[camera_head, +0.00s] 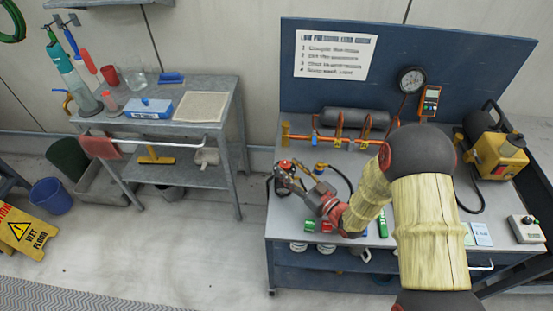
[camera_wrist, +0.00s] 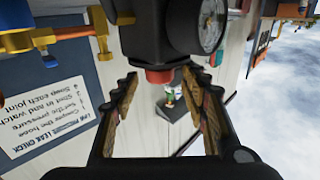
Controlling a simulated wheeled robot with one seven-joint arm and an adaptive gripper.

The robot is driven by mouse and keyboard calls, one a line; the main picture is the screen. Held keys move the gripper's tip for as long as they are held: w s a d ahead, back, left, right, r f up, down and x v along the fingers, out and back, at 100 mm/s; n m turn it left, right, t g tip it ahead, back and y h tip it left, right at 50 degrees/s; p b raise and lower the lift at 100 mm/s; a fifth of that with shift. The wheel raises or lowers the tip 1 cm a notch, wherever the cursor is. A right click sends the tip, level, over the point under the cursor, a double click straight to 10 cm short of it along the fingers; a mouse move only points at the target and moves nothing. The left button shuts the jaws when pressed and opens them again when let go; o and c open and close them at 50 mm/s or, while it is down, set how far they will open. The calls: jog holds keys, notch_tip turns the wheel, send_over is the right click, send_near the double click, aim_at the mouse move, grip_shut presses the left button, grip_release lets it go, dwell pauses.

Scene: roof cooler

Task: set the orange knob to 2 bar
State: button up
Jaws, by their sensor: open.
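The orange-red knob (camera_wrist: 160,76) sits on the end of a black regulator body (camera_wrist: 155,38) in the wrist view. A round gauge (camera_wrist: 211,22) is fixed beside that body; its reading is too small and tilted to tell. My gripper (camera_wrist: 160,82) is open, with one finger on each side of the knob and visible gaps on both sides. In the head view the knob (camera_head: 285,164) is a small red spot by my gripper (camera_head: 284,179), at the left end of the bench. The knob's setting marks cannot be seen.
The bench (camera_head: 277,237) carries an orange pipe (camera_head: 345,138) with valves, a large gauge (camera_head: 411,79) on the blue back panel, and a yellow pump (camera_head: 499,155). A hose loops just right of my gripper. A metal cart (camera_head: 228,92) stands to the left, with floor between.

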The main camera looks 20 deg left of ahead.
jog(key=b+x, duration=0.1)
jog(key=x, duration=0.6)
jog(key=shift+w+a+r, duration=0.1)
jog(key=shift+w+a, duration=0.05)
jog(key=shift+a, duration=0.05)
jog(key=shift+c, duration=0.6)
grip_shut()
